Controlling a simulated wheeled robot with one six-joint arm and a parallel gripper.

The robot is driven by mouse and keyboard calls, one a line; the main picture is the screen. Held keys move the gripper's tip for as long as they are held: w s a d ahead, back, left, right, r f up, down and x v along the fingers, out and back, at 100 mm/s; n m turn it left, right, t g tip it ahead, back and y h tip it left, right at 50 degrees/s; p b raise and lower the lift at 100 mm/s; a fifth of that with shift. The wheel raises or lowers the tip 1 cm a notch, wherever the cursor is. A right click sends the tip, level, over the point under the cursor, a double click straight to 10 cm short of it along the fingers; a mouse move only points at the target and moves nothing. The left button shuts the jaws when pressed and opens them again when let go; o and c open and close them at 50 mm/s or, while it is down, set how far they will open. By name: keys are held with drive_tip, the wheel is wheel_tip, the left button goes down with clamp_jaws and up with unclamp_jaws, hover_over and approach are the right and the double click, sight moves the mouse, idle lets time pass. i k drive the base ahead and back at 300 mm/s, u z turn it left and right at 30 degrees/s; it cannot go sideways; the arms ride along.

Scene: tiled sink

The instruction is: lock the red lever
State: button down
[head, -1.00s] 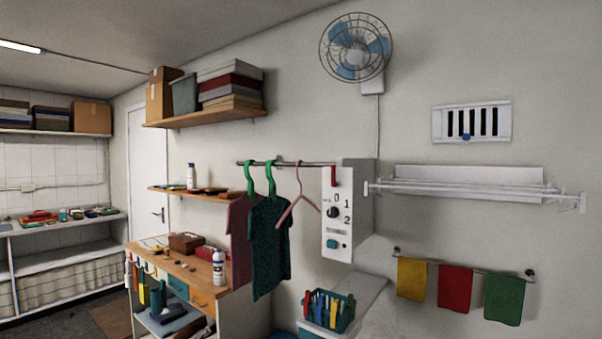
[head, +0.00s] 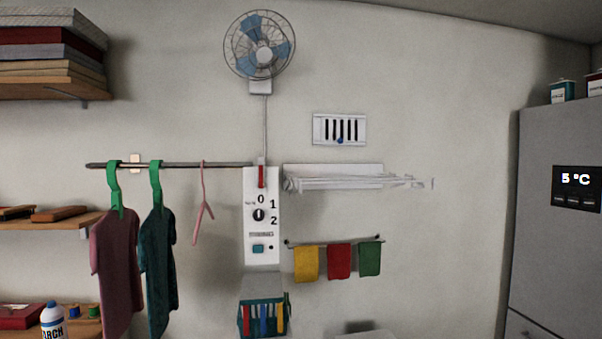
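The red lever (head: 261,176) is a small upright red bar at the top of a white control panel (head: 262,240) on the wall. Below it on the panel are a black round knob (head: 259,215) with marks 0, 1 and 2, and a small teal button (head: 258,249). A wall fan (head: 263,50) hangs above the panel, with a cord running down toward it. My gripper and arm are not in view.
A rail (head: 225,164) with green hangers, two shirts and a pink hanger (head: 202,208) runs left of the panel. A white folding rack (head: 350,180) juts out at right. A teal basket (head: 248,318) stands below. A grey fridge (head: 545,240) is far right.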

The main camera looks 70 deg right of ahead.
sight(261, 184)
drive_tip(key=z, duration=0.5)
drive_tip(key=i, duration=0.45)
drive_tip(key=z, duration=0.35)
